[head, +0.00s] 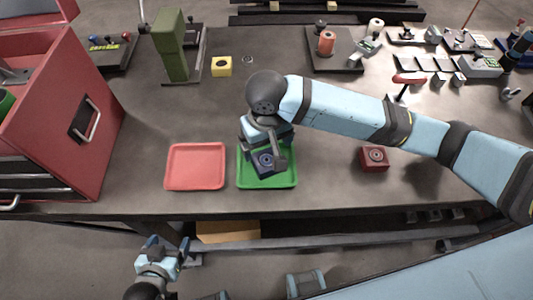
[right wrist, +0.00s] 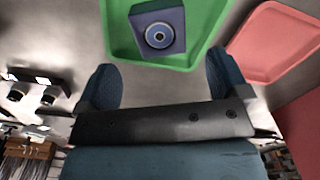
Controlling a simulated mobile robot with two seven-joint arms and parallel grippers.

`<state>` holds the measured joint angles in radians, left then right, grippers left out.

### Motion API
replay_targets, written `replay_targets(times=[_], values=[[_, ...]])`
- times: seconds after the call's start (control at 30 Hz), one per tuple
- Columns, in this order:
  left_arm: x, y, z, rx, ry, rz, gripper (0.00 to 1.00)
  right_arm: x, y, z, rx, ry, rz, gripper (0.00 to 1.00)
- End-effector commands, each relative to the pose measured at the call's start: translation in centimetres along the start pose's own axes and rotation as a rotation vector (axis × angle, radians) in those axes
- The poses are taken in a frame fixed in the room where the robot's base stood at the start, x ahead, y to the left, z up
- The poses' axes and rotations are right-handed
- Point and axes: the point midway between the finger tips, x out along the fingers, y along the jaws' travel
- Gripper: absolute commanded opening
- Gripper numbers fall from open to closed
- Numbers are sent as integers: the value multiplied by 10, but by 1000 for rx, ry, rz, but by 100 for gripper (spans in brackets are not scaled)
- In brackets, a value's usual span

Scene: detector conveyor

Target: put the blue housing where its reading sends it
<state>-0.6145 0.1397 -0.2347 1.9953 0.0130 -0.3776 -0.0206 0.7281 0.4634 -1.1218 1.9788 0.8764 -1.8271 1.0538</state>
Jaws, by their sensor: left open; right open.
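The blue housing (head: 263,164), a small dark-blue block with a round ring on top, sits in the green tray (head: 281,184). In the right wrist view the housing (right wrist: 158,32) lies beyond the fingertips, inside the green tray (right wrist: 119,41). My right gripper (head: 268,143) is over the green tray, close to the housing. Its fingers are spread with nothing between them, as the right wrist view shows (right wrist: 161,82). My left gripper (head: 168,247) is open and empty, in front of the table's near edge.
An empty red tray (head: 195,167) lies left of the green one. A red housing (head: 374,159) stands to the right. A yellow block (head: 222,66) and green post (head: 171,45) are behind; a red cabinet (head: 66,120) stands at left.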

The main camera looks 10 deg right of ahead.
Motion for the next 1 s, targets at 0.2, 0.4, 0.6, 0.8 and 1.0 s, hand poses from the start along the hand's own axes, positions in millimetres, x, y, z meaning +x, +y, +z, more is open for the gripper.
replay_targets(times=[0.2, 0.4, 0.6, 0.8, 1.0], values=[[0, 0, 0, 0, -1, 0, 81, -36, 0, 0, 1, 1, -1, 93], [0, 0, 2, 0, -3, 0, 81, -47, 0, 0, 0, -1, 0, 93], [0, 0, 2, 0, -3, 0, 81, -48, 0, 0, 0, -1, 0, 93], [0, 0, 2, 0, -3, 0, 81, -47, 0, 0, 0, -1, 0, 93], [1, 0, 1, 0, -1, 0, 81, -47, 0, 0, 0, -2, 0, 93]])
